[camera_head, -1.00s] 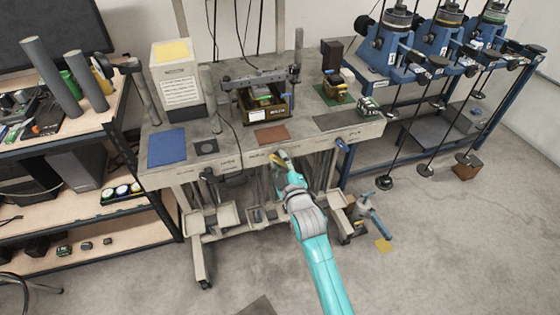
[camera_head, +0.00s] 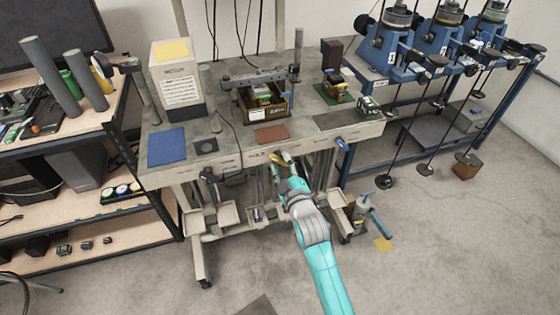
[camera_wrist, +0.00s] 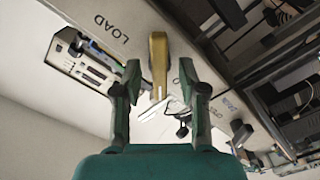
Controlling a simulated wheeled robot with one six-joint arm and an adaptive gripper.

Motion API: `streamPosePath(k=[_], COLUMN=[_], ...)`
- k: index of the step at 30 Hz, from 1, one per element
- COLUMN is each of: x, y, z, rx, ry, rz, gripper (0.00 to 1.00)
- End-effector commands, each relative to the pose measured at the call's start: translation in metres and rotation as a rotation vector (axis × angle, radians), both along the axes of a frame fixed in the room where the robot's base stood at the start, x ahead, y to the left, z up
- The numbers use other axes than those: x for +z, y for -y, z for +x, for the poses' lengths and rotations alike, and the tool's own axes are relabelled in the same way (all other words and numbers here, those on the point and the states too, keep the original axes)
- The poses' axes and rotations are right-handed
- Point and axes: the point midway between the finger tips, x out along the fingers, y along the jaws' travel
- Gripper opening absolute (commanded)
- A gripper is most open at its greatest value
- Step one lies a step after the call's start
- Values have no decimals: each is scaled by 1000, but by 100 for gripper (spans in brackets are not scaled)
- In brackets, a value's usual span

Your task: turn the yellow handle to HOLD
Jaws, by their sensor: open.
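The yellow handle (camera_wrist: 158,62) is on the front edge of the workbench. In the wrist view it points down the picture, its end between my two fingertips. My gripper (camera_wrist: 156,88) is open, one finger on each side of the handle, with a visible gap on both sides. The word LOAD stands on the panel to the left of the handle; lettering to the right is too small to read, and I cannot make out HOLD. In the head view, my gripper (camera_head: 286,160) is at the bench front and the handle (camera_head: 274,158) shows as a small yellow patch beside it.
A blue handle (camera_head: 341,144) is further right on the same bench edge. On the bench top are a blue mat (camera_head: 166,147), a reddish mat (camera_head: 272,134) and a brown box (camera_head: 265,112). Trays (camera_head: 229,213) hang below. Open floor lies in front.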

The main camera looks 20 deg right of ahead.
Motion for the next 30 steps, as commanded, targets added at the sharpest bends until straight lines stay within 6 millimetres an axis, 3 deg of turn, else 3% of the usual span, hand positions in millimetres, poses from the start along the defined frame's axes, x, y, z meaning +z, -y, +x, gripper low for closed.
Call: streamPosePath(k=[9,15,21,30], x=[-1,-1,-1,0], y=[0,0,0,0], z=[-59,-87,-99,-100], rx=[0,0,0,1], ry=[-3,-3,-1,-1], rz=[0,0,0,0], gripper=[42,42,42,42])
